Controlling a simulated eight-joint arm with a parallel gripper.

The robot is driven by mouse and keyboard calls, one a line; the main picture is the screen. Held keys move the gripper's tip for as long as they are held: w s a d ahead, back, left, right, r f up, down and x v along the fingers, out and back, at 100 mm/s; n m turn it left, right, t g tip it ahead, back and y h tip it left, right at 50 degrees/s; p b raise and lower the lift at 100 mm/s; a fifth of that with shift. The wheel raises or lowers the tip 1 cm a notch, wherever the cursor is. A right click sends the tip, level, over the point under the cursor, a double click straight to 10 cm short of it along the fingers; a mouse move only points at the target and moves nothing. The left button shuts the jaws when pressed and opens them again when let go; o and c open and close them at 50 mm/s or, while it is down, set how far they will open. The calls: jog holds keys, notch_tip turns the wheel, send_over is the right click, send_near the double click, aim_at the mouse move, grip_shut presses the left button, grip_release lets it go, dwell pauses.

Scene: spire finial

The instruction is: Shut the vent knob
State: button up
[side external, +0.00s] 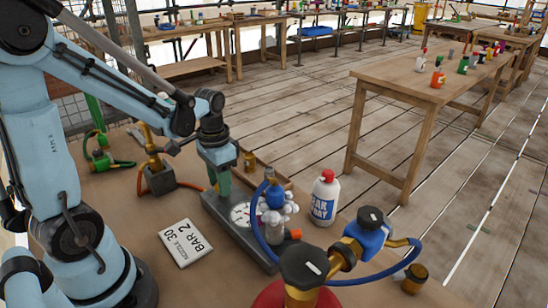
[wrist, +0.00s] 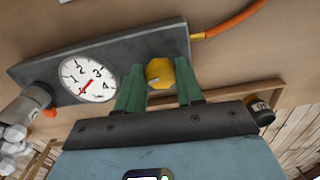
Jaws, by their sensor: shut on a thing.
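A yellow knob (wrist: 160,73) stands on the grey gauge block (wrist: 120,57) in the wrist view. My gripper (wrist: 159,82) has its green fingers on either side of the knob and is shut on it. In the side view my gripper (side external: 218,188) points down at the far end of the block (side external: 238,236) and hides the knob. The white dial (wrist: 88,79) beside the knob is numbered 1 to 4 and has a red needle. The knob's turned position cannot be told.
An orange hose (wrist: 232,20) leaves the block's end. Near the block are a "NOZZLE 30 BAR 2" card (side external: 183,243), a white can with a red cap (side external: 324,198), a blue hose (side external: 385,270) and brass fittings (side external: 303,268). Bare bench lies left of the card.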

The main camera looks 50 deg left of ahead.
jog(key=shift+m, duration=1.2)
jog(key=o, duration=1.1)
jog(key=shift+c, duration=0.2)
jog(key=shift+r, duration=0.1)
notch_tip(320, 180, up, 12)
